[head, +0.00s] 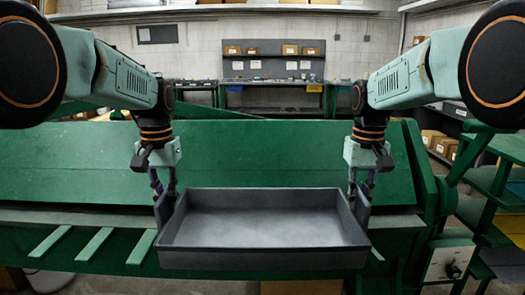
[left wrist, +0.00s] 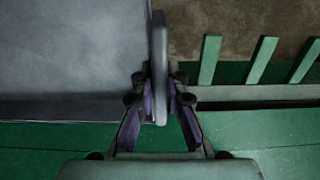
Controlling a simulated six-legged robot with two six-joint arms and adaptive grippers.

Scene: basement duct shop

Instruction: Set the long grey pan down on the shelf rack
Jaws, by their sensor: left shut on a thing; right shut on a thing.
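The long grey pan (head: 264,256) is an empty open tray, roughly level, in front of the green machine in the head view. My left gripper (head: 165,196) is shut on the upright tab at the pan's left end. My right gripper (head: 359,196) is shut on the tab at its right end. In the left wrist view the left gripper (left wrist: 159,112) has the tab between its fingers, with the pan's inside (left wrist: 70,55) to the left. The green shelf rack (head: 508,196) stands at the right edge of the head view, partly cut off.
The green machine (head: 255,150) spans the space behind the pan, with slats (head: 96,243) at lower left. A control box (head: 447,262) sits between pan and rack. Cardboard boxes (head: 440,143) stand behind the rack. A workbench (head: 272,85) is at the far wall.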

